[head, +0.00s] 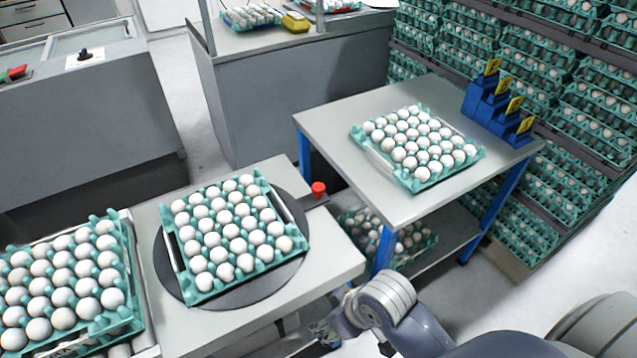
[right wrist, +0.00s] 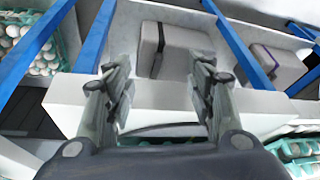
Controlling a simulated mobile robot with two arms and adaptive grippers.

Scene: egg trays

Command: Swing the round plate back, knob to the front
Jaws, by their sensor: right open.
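The round plate (head: 240,298) is a dark grey disc on the light worktop in the head view. A teal tray (head: 263,267) full of white eggs lies on it and hides most of it. A red knob (head: 318,188) stands at the plate's far right side, near the back corner of the worktop. My right gripper (head: 325,328) is low in front of the worktop's right front edge, well away from the knob. In the right wrist view my right gripper (right wrist: 160,98) is open, with nothing between its fingers. My left gripper is out of view.
Another egg tray (head: 132,318) lies left of the plate. A table (head: 335,150) at right carries an egg tray (head: 375,158) and blue holders with yellow number cards (head: 490,100). Its blue legs stand near my right arm. Stacked egg trays (head: 590,100) fill the right side.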

